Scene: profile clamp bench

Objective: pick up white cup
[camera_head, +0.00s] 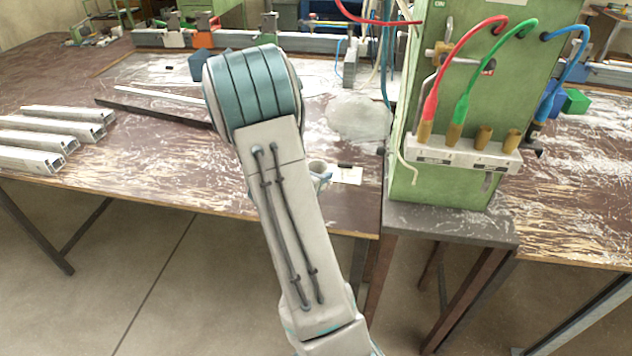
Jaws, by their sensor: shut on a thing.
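A small piece of what looks like the white cup (319,168) shows just right of my arm, near the front edge of the brown table. It is pale with a rounded rim and some blue-grey below. The rest of it is hidden behind my arm. My arm's broad pale link and teal-banded joint cover the middle of the view. My gripper is hidden behind this link, so its fingers and their contact with the cup cannot be seen.
A white card (347,175) lies right of the cup. A green cabinet (475,80) with coloured hoses stands close on the right. Pale metal profiles (50,135) lie at the left, and a dark bar (150,112) lies behind.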

